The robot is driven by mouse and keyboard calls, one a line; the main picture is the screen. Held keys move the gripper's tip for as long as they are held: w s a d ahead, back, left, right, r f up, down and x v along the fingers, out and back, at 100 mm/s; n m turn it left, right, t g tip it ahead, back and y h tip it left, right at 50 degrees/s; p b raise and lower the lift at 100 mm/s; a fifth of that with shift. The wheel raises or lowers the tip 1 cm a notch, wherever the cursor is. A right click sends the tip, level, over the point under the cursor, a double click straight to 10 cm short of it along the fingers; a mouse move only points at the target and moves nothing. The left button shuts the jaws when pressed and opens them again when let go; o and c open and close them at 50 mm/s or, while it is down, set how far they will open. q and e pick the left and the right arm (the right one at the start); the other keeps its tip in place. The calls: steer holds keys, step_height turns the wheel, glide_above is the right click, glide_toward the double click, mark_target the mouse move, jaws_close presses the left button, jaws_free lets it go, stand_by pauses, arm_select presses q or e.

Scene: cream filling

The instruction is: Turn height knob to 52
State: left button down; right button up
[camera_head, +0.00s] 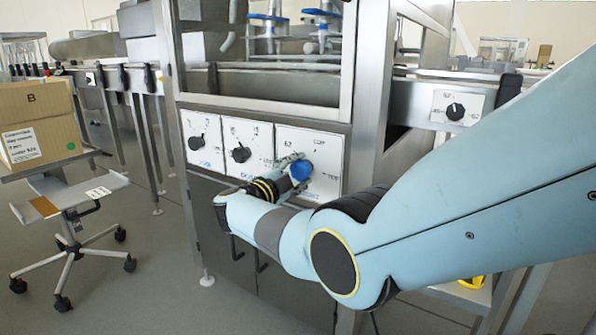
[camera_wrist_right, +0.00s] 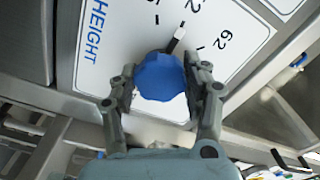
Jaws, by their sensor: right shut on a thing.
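The blue height knob (camera_head: 301,170) sits on the right-hand white dial panel (camera_head: 326,153) of the machine. In the right wrist view the knob (camera_wrist_right: 160,78) is close up, with the word HEIGHT printed to its left. The exact reading cannot be told. My right gripper (camera_wrist_right: 161,88) is shut on the knob, one finger on each side. In the head view the gripper (camera_head: 293,172) is partly hidden by the wrist. My left gripper is not in view.
Two black knobs (camera_head: 240,154) (camera_head: 196,142) sit on panels to the left. Another black knob (camera_head: 455,111) is on the machine to the right. The floor between is clear.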

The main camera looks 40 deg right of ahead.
steer(key=shift+a+f, duration=0.1)
stand_by(0.4)
steer(key=o, duration=1.2)
steer(key=v, duration=1.2)
